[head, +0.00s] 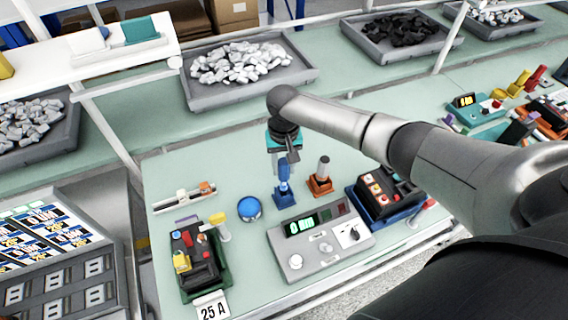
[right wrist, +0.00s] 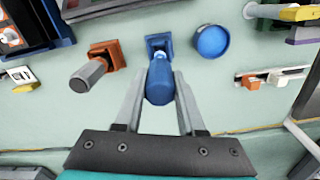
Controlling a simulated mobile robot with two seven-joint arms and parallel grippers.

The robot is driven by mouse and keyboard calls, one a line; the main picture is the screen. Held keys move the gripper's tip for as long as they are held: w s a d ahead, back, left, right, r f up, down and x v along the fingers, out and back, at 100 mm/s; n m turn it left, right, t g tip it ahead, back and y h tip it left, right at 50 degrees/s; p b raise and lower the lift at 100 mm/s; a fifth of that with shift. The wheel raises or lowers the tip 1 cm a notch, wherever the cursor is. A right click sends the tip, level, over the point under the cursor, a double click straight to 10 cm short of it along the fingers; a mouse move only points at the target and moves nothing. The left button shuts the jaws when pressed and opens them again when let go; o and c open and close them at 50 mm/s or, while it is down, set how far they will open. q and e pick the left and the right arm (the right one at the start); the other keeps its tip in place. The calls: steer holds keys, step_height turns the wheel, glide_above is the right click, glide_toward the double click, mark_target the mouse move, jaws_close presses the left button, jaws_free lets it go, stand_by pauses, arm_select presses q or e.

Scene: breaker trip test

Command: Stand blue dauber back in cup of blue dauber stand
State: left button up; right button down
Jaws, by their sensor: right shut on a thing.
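My right gripper (head: 282,160) points down over the bench and is shut on the blue dauber (head: 283,173). The dauber stands about upright directly over the blue dauber stand (head: 284,198). In the right wrist view, the fingers (right wrist: 160,82) lie either side of the dauber's blue handle (right wrist: 159,84). A pale band shows at its far end, at the blue stand (right wrist: 159,45). The dauber's lower end meets or overlaps the cup; I cannot tell how deep it sits. My left gripper is not in view.
An orange stand with a dark-topped dauber (head: 321,176) is just right of the blue stand. A round blue tub (head: 249,208) is to the left. A grey meter box (head: 320,243) is in front, with breaker units (head: 382,192) further right. Bare green bench lies behind.

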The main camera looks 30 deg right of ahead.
mark_target(284, 179)
steer(key=shift+f+b, duration=1.8)
steer(key=shift+f, duration=1.25)
steer(key=shift+c, duration=2.1)
jaws_free()
steer(key=shift+r, duration=0.1)
step_height(284, 179, up, 15)
steer(key=shift+r+p, duration=0.1)
steer(key=shift+p, duration=0.6)
steer(key=shift+s, duration=0.1)
